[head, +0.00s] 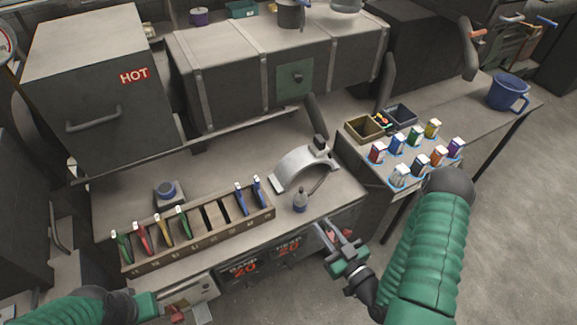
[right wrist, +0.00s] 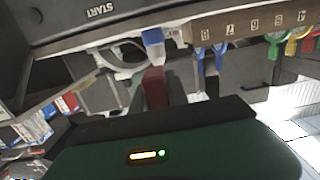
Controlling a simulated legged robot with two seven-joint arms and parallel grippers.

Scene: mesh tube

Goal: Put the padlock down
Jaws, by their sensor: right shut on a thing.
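My right gripper (head: 333,236) is above the floor, just off the workbench's front edge. In the right wrist view its dark fingers (right wrist: 153,92) are shut on a small red thing (right wrist: 153,86), which seems to be the padlock. Only a bit of red shows there in the head view, and I cannot make out a shackle. My left gripper (head: 188,312) is low at the bottom left, in front of the bench, with red and grey parts showing. Its jaws are too unclear to read.
On the bench (head: 235,250) stand a slotted rack (head: 200,228) with coloured tags, a grey arch (head: 305,167) and a small bottle (head: 301,202). The right side table holds several coloured boxes, two small bins (head: 364,128) and a blue mug (head: 508,92).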

